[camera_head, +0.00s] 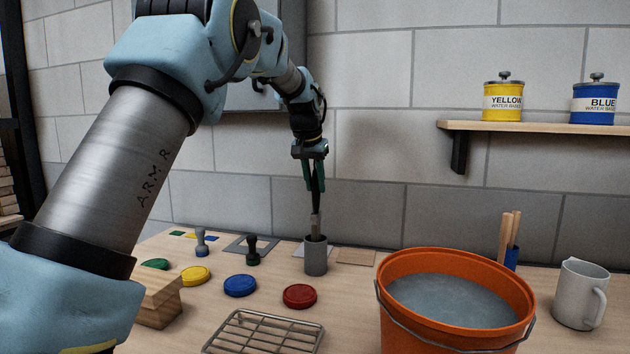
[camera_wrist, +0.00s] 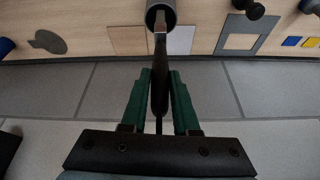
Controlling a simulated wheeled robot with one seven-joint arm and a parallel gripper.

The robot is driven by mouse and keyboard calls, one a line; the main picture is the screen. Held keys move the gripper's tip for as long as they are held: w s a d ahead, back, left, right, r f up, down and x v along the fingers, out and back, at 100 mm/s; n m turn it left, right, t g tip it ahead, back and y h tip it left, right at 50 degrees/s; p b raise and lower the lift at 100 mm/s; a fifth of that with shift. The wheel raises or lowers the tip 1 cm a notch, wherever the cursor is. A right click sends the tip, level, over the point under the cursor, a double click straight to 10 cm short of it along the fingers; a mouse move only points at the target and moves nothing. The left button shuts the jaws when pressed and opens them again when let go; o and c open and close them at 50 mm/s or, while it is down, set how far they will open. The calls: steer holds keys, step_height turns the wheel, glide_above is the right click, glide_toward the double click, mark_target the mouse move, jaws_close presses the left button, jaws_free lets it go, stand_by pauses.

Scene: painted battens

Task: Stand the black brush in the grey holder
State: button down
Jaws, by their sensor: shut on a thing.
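The black brush (camera_head: 316,222) hangs bristle end down from my gripper (camera_head: 314,188), nearly upright. Its dark handle (camera_wrist: 160,92) runs between the green fingers of my gripper (camera_wrist: 160,78) in the wrist view, and the fingers are shut on it. The grey holder (camera_head: 316,261) is a small round cup standing on the table straight below my gripper. Its rim also shows at the top of the wrist view (camera_wrist: 150,17). The brush's lower end is at the holder's mouth. I cannot tell how far inside it is.
An orange bucket (camera_head: 392,319) of grey liquid stands at the front right, with a wire rack (camera_head: 263,334) beside it. A block wall (camera_head: 380,215) stands close behind.

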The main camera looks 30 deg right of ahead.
mark_target(315, 196)
steer(key=shift+f+b, duration=1.3)
steer(key=shift+f, duration=1.2)
steer(key=c, duration=0.6)
jaws_free()
steer(key=b+v, duration=0.1)
steer(key=v, duration=0.9)
steer(key=shift+r+b, duration=0.3)
steer(key=shift+r, duration=0.1)
steer(key=shift+s+a, duration=0.1)
steer(key=shift+a, duration=0.05)
